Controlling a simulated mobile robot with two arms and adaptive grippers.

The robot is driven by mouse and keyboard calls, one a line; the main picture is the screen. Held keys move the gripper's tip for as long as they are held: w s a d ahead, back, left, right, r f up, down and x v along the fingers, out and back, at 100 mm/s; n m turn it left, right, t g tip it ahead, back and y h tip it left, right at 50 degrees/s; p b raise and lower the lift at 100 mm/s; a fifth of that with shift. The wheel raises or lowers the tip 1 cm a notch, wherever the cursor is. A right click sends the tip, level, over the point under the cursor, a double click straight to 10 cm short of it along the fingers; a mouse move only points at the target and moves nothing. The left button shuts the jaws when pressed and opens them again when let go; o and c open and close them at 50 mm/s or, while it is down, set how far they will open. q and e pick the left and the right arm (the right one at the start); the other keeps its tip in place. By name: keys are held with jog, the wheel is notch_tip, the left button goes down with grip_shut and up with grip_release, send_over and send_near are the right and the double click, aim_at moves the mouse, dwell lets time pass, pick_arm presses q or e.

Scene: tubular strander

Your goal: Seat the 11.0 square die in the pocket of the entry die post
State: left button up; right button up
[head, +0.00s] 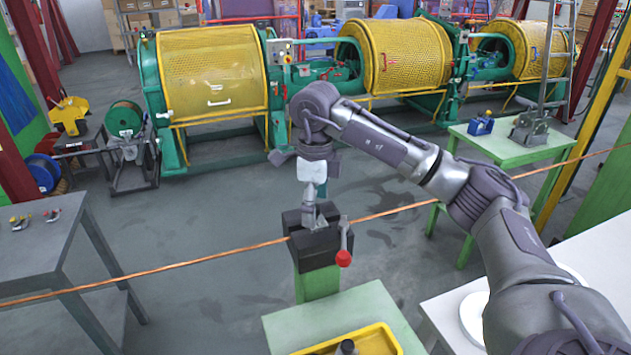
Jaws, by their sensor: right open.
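The entry die post is a black block (314,248) on a green column (318,285), with a lever ending in a red ball (343,258) at its right side. My right gripper (311,217) points down at the top of the block, and its jaws are open. The fingertips are small and partly merge with the block's top, so I cannot tell whether they touch it. I cannot make out the 11.0 square die; the pocket is hidden by the block's top edges and the gripper. My left gripper is out of view.
A copper wire (180,262) runs across at the block's height and meets it on both sides. A yellow tray (378,340) with a dark round piece (347,347) lies on a green table (285,325) in front. A grey table (45,255) stands left.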

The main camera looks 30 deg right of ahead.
notch_tip(320, 180, up, 10)
jog(key=shift+p, duration=0.3)
dwell(0.5)
